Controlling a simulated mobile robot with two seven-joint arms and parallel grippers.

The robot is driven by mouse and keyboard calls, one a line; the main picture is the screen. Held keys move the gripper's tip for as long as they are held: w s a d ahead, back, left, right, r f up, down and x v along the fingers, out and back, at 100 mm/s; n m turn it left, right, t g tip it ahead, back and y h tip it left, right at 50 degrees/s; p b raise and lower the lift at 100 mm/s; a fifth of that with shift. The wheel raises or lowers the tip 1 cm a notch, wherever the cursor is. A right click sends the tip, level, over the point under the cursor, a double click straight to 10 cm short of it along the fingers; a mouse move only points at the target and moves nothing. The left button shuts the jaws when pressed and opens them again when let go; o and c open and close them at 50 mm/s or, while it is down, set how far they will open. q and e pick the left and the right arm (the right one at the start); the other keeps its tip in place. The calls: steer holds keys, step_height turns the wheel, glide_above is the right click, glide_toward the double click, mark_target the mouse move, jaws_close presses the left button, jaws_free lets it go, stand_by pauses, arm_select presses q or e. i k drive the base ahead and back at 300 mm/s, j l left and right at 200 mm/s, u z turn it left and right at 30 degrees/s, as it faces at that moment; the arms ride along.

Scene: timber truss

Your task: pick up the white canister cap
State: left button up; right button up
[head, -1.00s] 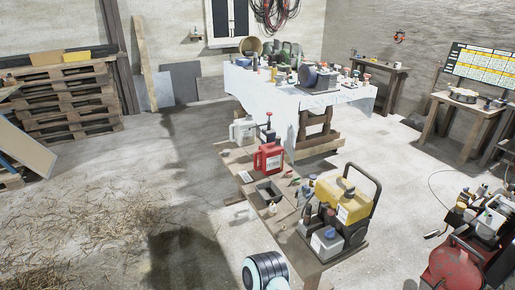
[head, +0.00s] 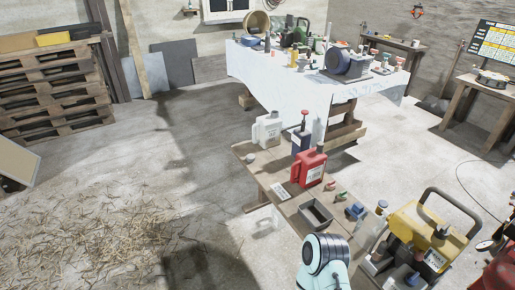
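The white canister (head: 267,131) stands upright at the far left end of the low wooden bench (head: 263,172). A small round greyish piece (head: 250,158) lies on the bench in front of the canister; it may be its cap, but it is too small to be sure. Part of one of my arms shows at the bottom, right of centre, well short of the canister. No gripper fingers are in view.
A red canister (head: 309,166), a dark blue container (head: 301,137) and a grey open tray (head: 316,213) share the bench. A yellow machine (head: 420,235) is at right. A cloth-covered table (head: 285,90) stands behind.

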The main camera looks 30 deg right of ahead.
mark_target(250, 158)
steer(key=i+z, duration=0.3)
steer(key=i, duration=0.5)
steer(key=i+j+z, duration=0.15)
steer(key=i+z, duration=0.15)
steer(key=i, duration=0.5)
